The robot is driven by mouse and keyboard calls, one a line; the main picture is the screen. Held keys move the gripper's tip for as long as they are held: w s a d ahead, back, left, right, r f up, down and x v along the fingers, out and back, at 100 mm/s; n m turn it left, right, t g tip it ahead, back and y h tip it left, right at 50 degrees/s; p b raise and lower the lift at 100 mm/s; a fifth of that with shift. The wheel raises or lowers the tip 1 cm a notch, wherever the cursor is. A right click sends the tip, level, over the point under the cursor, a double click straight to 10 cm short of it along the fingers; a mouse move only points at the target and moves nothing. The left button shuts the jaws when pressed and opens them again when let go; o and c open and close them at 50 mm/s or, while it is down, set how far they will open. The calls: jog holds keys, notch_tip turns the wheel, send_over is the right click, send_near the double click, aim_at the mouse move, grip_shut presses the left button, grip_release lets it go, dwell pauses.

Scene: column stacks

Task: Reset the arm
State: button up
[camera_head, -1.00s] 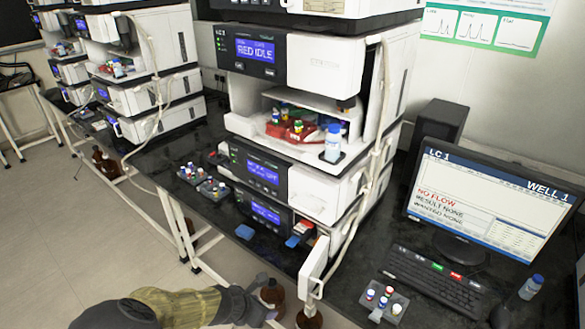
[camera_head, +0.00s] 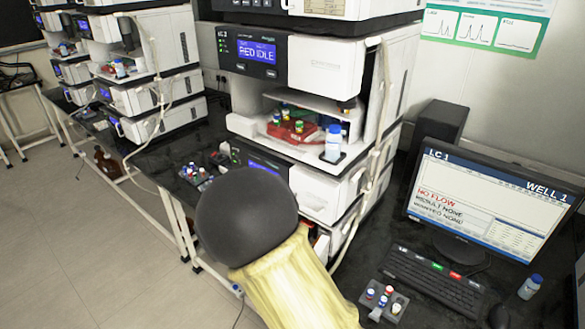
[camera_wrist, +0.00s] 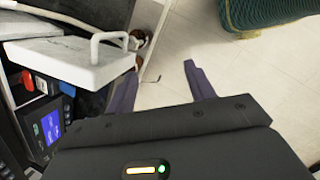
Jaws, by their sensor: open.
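My gripper (camera_wrist: 158,78) shows in the wrist view with its two dark fingers spread apart and nothing between them. It points over pale floor, with a white handled panel (camera_wrist: 75,62) to its left. In the head view my arm, with a dark round joint and a yellowish sleeve, rises in the lower middle and covers the lower front of the LC 1 stack (camera_head: 328,65). My gripper itself does not show in the head view.
A monitor (camera_head: 488,205), keyboard (camera_head: 435,280) and small vial rack (camera_head: 384,300) stand on the black bench at the right. Open floor (camera_head: 60,240) lies at the left.

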jog(key=s+d+r+m+y, duration=0.1)
jog(key=s+d+r+m, duration=0.2)
jog(key=d+r+m, duration=0.4)
jog(key=s+d+r+m+y, duration=0.1)
jog(key=s+d+r+m, duration=0.2)
jog(key=d+r+m, duration=0.4)
jog(key=shift+s+m+t+y+p, duration=0.3)
jog(key=shift+s+m+y+p, duration=0.1)
jog(key=shift+m, duration=1.4)
